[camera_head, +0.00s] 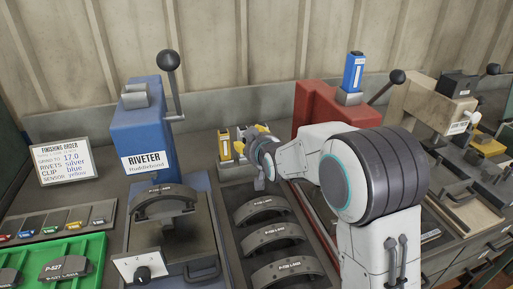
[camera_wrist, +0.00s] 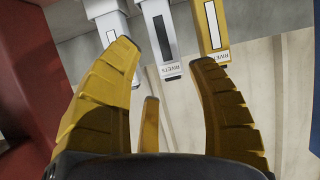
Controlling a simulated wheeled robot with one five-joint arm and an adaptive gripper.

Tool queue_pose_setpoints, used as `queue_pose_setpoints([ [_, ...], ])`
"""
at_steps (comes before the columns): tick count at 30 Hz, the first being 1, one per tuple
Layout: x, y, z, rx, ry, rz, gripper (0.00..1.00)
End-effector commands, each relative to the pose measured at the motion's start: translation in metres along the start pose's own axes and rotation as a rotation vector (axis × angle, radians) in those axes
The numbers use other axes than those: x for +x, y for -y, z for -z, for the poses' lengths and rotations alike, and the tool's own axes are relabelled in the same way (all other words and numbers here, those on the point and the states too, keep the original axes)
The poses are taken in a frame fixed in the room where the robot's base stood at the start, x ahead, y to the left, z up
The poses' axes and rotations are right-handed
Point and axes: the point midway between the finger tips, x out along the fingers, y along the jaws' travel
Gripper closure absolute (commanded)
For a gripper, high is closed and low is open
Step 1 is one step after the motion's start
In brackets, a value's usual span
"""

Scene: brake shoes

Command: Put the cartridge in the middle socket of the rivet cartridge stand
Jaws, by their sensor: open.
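In the head view my gripper (camera_head: 257,146) is at the rivet cartridge stand (camera_head: 238,173), partly hidden by my own wrist. The wrist view looks inverted. It shows a silver cartridge (camera_wrist: 158,32) in the middle, just beyond the gap between the fingertips. A yellow cartridge (camera_wrist: 211,27) is to its right, behind the right fingertip. A pale grey cartridge (camera_wrist: 104,22) is to its left, partly behind the left finger. The yellow cartridge (camera_head: 225,147) shows upright at the stand's left; the sockets are hidden.
The blue riveter (camera_head: 145,128) stands left of the stand, and a red machine (camera_head: 312,108) with a blue cartridge (camera_head: 353,72) on it stands right. Several brake shoes (camera_head: 275,236) lie in front. The order sign (camera_head: 66,162) reads rivets silver.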

Motion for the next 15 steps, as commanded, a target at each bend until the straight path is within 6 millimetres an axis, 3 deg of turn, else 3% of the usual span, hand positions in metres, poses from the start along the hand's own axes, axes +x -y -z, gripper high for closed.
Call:
queue_pose_setpoints([
  [6,-0.028,0.0,0.0,0.0,-0.001,0.0,0.47],
  [15,-0.046,0.0,-0.001,0.0,0.001,0.0,0.47],
])
